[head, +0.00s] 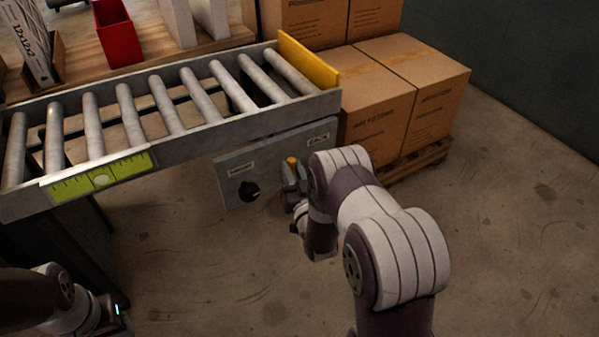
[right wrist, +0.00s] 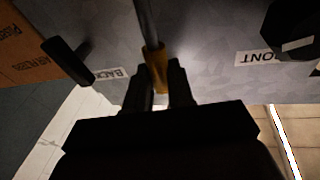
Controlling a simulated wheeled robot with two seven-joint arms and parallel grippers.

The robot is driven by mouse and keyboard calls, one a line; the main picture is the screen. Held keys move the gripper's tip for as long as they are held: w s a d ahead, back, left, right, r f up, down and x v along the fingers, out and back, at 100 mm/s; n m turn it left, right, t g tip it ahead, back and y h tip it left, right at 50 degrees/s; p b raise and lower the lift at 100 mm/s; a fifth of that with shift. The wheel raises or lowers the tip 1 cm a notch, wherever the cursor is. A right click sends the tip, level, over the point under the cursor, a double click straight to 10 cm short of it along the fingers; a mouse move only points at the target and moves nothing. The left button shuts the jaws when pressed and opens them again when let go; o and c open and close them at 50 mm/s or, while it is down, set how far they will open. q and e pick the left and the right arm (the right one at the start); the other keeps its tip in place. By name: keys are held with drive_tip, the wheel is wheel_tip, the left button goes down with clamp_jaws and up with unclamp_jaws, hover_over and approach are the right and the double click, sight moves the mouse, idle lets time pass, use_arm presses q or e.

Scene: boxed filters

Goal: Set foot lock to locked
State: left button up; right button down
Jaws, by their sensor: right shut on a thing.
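A grey panel (head: 231,164) hangs under the conveyor's front side. It carries a black round knob (head: 250,190) at left, also in the right wrist view (right wrist: 290,25), and a lever with an orange tip (head: 292,161). My right gripper (head: 291,179) is at the lever. In the right wrist view, its two dark fingers (right wrist: 163,83) are closed around the orange tip (right wrist: 154,60), with the grey rod (right wrist: 146,22) running beyond it. No label reading foot lock is legible. My left gripper (head: 118,313) is at the lower left, its fingers unclear.
The roller conveyor (head: 180,133) has a yellow end stop (head: 308,62). Cardboard boxes (head: 375,105) stand on a pallet at the right. A black handle (right wrist: 68,60) and the labels BACK (right wrist: 110,73) and FRONT (right wrist: 260,57) are near the lever. Floor in front is clear.

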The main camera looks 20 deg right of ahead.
drive_tip(key=shift+a+n, duration=0.4)
drive_tip(key=shift+n, duration=0.3)
drive_tip(key=c, duration=1)
unclamp_jaws()
drive_tip(key=shift+o, duration=0.2)
drive_tip(key=s+a+f+p, duration=0.1)
drive_tip(key=s+p, duration=0.4)
drive_tip(key=s, duration=0.7)
drive_tip(key=shift+s+a+f, duration=0.3)
drive_tip(key=shift+f, duration=0.3)
